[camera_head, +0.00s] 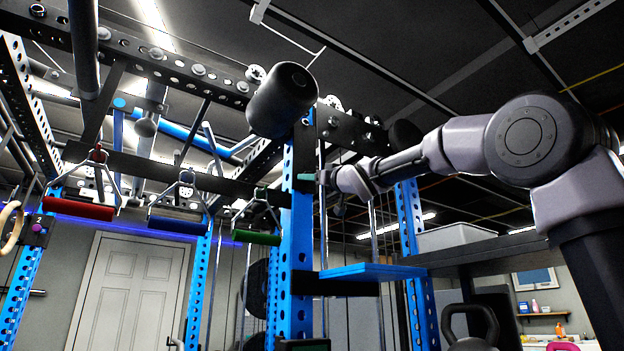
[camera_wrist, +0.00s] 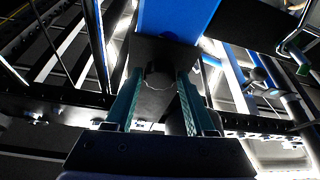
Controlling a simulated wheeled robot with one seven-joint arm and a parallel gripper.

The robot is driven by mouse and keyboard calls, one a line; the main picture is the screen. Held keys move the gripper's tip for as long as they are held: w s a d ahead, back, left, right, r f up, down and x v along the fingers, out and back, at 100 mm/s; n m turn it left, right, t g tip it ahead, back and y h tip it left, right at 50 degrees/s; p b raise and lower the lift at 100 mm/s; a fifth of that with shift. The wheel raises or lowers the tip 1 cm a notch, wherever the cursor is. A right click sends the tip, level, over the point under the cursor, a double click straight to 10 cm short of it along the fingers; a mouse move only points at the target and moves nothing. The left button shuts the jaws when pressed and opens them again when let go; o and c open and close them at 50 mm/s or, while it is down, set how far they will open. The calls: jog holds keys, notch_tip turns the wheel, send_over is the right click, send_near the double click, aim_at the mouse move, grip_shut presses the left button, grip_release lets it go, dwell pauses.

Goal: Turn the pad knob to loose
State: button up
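The pad knob (camera_wrist: 161,74) is a dark, ridged round knob on a black bracket (camera_wrist: 137,52) at the blue upright (camera_wrist: 178,18) in the wrist view. My gripper (camera_wrist: 160,84) has two teal fingers, spread apart, one on each side of the knob. Narrow gaps seem to show between the fingers and the knob; contact is hard to tell. In the head view my gripper (camera_head: 312,177) is beside the blue upright (camera_head: 296,230), and the knob is hidden there. The black roller pad (camera_head: 283,101) sticks out above, to the left of my gripper. No knob marking is readable.
Handles with red (camera_head: 78,209), blue (camera_head: 179,225) and green (camera_head: 256,237) grips hang at the left. A blue-topped shelf piece (camera_head: 372,271) lies below my gripper. A perforated black beam (camera_head: 190,68) runs overhead. A kettlebell (camera_head: 470,328) stands low at the right.

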grip_shut()
jog(key=shift+n+g+y, duration=0.3)
jog(key=shift+n+y, duration=0.1)
jog(key=shift+n, duration=0.7)
jog(key=o, duration=0.6)
grip_release()
jog(key=shift+v, duration=5.4)
